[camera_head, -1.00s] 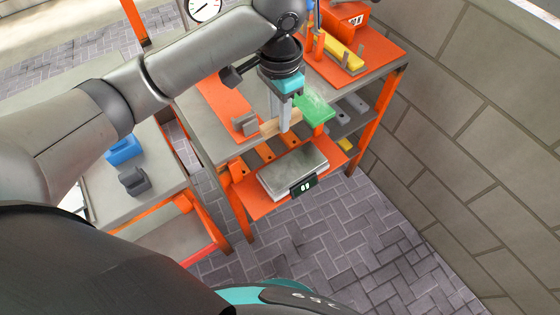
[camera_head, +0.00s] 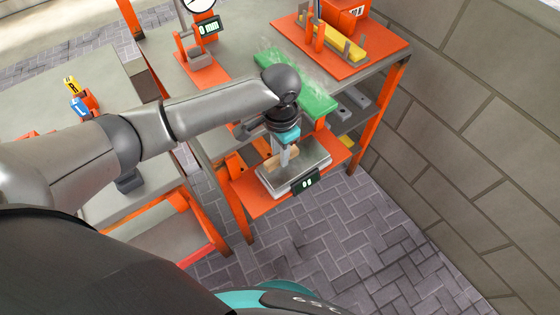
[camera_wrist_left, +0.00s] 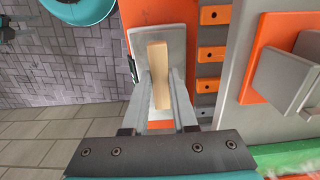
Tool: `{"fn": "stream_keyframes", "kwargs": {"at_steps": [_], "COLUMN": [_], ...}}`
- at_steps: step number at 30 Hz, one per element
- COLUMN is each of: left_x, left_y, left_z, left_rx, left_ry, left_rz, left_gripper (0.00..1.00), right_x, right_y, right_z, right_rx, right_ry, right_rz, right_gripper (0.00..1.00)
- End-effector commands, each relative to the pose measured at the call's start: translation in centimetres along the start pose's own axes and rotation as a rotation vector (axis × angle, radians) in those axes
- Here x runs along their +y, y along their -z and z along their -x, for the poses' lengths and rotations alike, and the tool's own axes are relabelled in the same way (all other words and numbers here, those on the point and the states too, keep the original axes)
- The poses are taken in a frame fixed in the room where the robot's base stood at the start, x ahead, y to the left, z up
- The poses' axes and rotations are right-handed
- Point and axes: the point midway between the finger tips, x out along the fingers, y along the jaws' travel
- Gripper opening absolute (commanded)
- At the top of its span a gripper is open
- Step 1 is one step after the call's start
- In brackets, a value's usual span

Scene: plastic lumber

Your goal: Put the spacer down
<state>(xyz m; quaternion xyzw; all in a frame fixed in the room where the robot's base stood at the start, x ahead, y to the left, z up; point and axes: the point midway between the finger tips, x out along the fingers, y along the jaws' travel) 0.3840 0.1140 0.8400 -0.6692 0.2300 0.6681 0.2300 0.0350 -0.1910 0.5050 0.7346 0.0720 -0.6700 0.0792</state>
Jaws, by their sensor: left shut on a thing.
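My left gripper (camera_head: 285,156) is shut on the spacer, a light wooden block (camera_head: 274,164), over the grey plate of a scale (camera_head: 313,165). In the left wrist view the spacer (camera_wrist_left: 157,62) lies lengthwise between the two fingers (camera_wrist_left: 160,88), its far part reaching over the plate (camera_wrist_left: 180,42). I cannot tell whether the spacer touches the plate. The gripper and wrist hide part of it in the head view.
The scale stands on an orange shelf (camera_head: 258,202) at the bench front, its dark display (camera_head: 305,181) facing forward. A green plank (camera_head: 318,101) lies on the bench above. Behind are a dial gauge stand (camera_head: 190,65) and an orange tray with a yellow bar (camera_head: 345,45).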

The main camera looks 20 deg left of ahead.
Motion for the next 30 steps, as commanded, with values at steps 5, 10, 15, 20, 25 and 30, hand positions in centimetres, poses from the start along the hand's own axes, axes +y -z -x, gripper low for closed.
{"fn": "stream_keyframes", "kwargs": {"at_steps": [5, 10, 15, 20, 25, 30], "left_x": [0.0, 0.0, 0.0, 0.0, 0.0, 0.0], "left_y": [-0.1, -0.1, -0.1, -0.1, -0.1, -0.1], "left_z": [-3.0, -3.8, -3.7, -4.0, -4.0, -4.0], "left_rx": [-0.004, -0.001, -0.001, -0.001, -0.001, -0.001], "left_ry": [0.0, 0.001, 0.001, 0.0, 0.0, 0.001], "left_rz": [0.0, 0.0, -0.001, 0.0, 0.0, 0.0], "left_gripper": [0.0, 0.0, 0.0, 0.3, 0.5, 0.56], "right_x": [-0.5, -0.7, -0.7, -0.7, -0.5, -0.3], "right_y": [0.0, 0.1, 0.1, 0.1, 0.0, 0.0], "right_z": [-1.1, -1.2, -1.2, -1.2, -1.2, -1.2], "right_rx": [0.002, 0.003, 0.002, 0.002, 0.002, 0.001], "right_ry": [0.006, 0.009, 0.009, 0.009, 0.007, 0.004], "right_rz": [-0.002, -0.002, -0.001, -0.001, 0.001, 0.002], "right_gripper": [0.5, 0.5, 0.5, 0.5, 0.5, 0.5]}}
